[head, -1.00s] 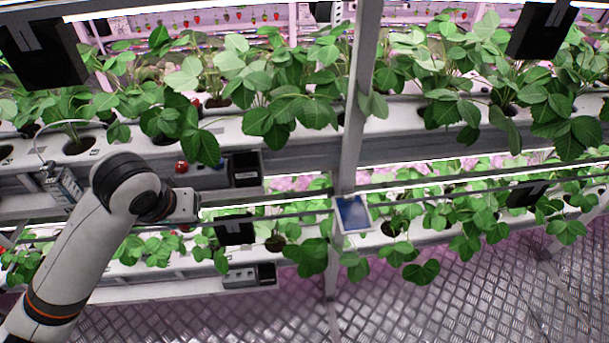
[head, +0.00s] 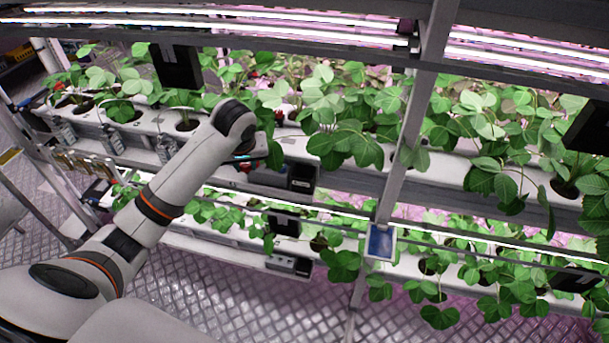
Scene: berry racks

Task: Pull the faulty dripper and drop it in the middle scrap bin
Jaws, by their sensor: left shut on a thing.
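My left gripper (head: 258,152) is at the front of the upper white planting gutter, just left of a black box. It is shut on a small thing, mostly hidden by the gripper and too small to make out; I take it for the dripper. Two black open boxes that look like bins sit on the rack front: one on the upper tier (head: 302,177), one on the lower tier (head: 303,266). I cannot tell which is the middle scrap bin. My right gripper is out of view.
Strawberry plants (head: 345,140) fill the upper gutter and hang over its front. A grey upright post (head: 408,150) with a blue-screened tablet (head: 381,242) stands right of the gripper. Small bottle-like units (head: 166,147) hang along the gutter at left. The metal floor (head: 215,312) in front is clear.

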